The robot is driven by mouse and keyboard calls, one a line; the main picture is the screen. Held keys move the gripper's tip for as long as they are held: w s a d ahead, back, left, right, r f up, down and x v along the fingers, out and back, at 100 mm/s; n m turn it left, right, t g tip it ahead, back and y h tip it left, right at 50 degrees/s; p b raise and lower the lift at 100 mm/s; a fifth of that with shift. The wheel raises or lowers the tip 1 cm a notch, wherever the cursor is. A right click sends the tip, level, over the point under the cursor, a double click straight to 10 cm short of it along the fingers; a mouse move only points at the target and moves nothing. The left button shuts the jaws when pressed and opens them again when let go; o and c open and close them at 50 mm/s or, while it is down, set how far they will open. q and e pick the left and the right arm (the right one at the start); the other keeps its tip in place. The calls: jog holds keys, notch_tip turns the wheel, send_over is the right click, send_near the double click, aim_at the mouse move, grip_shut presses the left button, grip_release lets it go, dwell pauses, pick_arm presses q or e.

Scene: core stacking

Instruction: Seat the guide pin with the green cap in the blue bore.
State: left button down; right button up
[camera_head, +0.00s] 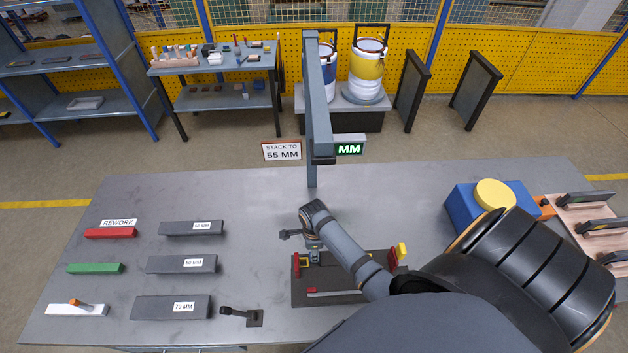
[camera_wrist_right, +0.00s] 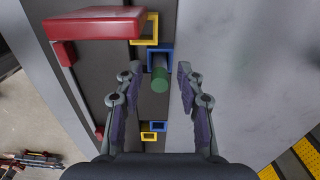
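In the right wrist view, the green-capped guide pin (camera_wrist_right: 160,79) stands at a blue square-framed bore (camera_wrist_right: 154,56), overlapping its near edge. How deep it sits is hidden by the viewing angle. My right gripper (camera_wrist_right: 160,76) has one finger on each side of the green cap, with a visible gap on both sides. In the head view, my right gripper (camera_head: 311,241) is over the dark fixture plate (camera_head: 325,298) on the table, and the arm hides part of it. The pin cannot be made out there. My left gripper is not in view.
Yellow square frames (camera_wrist_right: 150,28) lie beside the bore, and a red raised plate (camera_wrist_right: 95,25) stands close at upper left. Labelled grey blocks (camera_head: 183,264) and coloured bars (camera_head: 94,268) lie at left. A grey post (camera_head: 312,120) rises behind the fixture.

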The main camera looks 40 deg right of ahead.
notch_tip(320, 180, up, 12)
jog(key=b, duration=0.2)
jog(key=shift+r, duration=0.15)
dwell(0.5)
